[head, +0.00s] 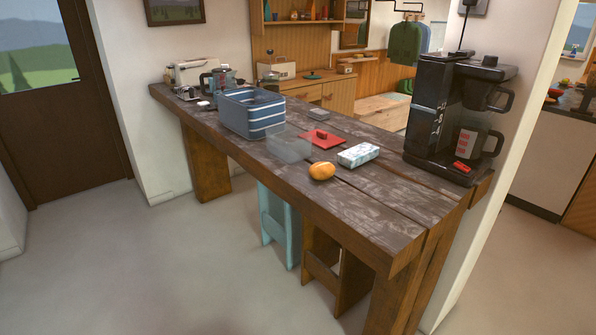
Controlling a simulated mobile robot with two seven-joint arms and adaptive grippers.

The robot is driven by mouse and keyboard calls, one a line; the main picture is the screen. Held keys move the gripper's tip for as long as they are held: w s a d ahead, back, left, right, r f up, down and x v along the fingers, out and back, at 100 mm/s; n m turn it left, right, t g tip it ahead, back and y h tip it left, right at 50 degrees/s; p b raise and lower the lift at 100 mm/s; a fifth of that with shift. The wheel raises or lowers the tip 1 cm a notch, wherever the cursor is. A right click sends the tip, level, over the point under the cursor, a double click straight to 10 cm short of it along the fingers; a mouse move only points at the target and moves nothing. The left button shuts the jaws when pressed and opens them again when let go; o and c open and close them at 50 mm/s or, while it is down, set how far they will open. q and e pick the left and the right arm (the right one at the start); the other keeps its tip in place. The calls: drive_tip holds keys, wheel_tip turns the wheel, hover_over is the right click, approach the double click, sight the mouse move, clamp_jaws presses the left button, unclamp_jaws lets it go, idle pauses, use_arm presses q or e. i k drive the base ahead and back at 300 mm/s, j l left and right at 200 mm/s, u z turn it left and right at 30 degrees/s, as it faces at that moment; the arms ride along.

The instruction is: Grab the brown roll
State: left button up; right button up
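The brown roll (321,171) is a small, rounded, orange-brown bun in the head view. It lies on the dark plank counter (400,209), close to the front edge and right of the middle. Nothing covers it. Neither of my grippers shows in the head view, so their state is hidden.
Behind the roll are a patterned white-blue box (358,155), a red lidded board (324,139) and a clear container (289,147). A blue striped basket (252,112) stands further left, a black coffee machine (433,118) right. Stools (278,227) sit below; the floor in front is clear.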

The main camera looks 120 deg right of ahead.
sight(319, 170)
drive_tip(key=z, duration=4.05)
